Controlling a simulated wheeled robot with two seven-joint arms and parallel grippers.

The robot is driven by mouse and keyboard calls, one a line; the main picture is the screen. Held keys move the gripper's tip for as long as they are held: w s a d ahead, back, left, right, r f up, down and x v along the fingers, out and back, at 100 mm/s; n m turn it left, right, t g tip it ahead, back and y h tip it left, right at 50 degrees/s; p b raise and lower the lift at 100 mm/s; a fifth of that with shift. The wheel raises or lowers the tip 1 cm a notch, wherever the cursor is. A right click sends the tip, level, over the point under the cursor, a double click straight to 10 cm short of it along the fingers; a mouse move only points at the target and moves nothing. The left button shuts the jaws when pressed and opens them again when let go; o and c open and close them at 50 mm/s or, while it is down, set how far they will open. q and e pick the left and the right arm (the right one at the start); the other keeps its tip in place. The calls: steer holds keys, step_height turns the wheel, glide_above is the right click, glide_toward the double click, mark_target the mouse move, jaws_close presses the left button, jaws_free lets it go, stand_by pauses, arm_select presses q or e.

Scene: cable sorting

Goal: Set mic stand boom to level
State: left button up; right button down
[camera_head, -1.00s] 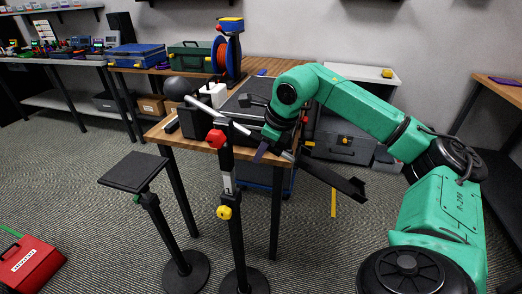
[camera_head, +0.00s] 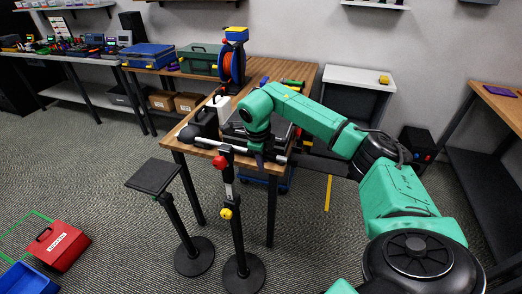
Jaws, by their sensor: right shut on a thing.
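The mic stand (camera_head: 237,238) stands upright on a round black base in front of the table. It has a red knob (camera_head: 219,163) near the top and a yellow knob (camera_head: 227,214) lower down. Its boom (camera_head: 205,145) crosses the top of the stand and slopes only slightly down to the right, close to level. My right gripper (camera_head: 259,161) is shut on the boom, right of the stand's top. The boom's far right part is dark and partly hidden by my arm. My left gripper is out of view.
A black stand with a flat square top (camera_head: 154,176) is just left of the mic stand. The wooden table (camera_head: 190,131) behind bears a cable reel (camera_head: 232,63) and black gear. A red toolbox (camera_head: 56,246) and a blue bin (camera_head: 25,279) are on the floor at left.

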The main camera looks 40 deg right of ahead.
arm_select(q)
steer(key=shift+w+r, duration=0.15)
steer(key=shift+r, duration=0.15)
arm_select(e)
steer(key=shift+r, duration=0.15)
steer(key=c, duration=0.6)
jaws_free()
steer(key=b+v, duration=0.2)
steer(key=v, duration=0.7)
steer(key=shift+w+a, duration=0.1)
steer(key=shift+w, duration=0.1)
arm_select(q)
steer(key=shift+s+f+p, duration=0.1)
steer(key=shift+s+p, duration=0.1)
steer(key=shift+p, duration=0.65)
arm_select(e)
steer(key=v, duration=0.5)
steer(key=shift+r, duration=0.25)
steer(key=shift+f, duration=0.1)
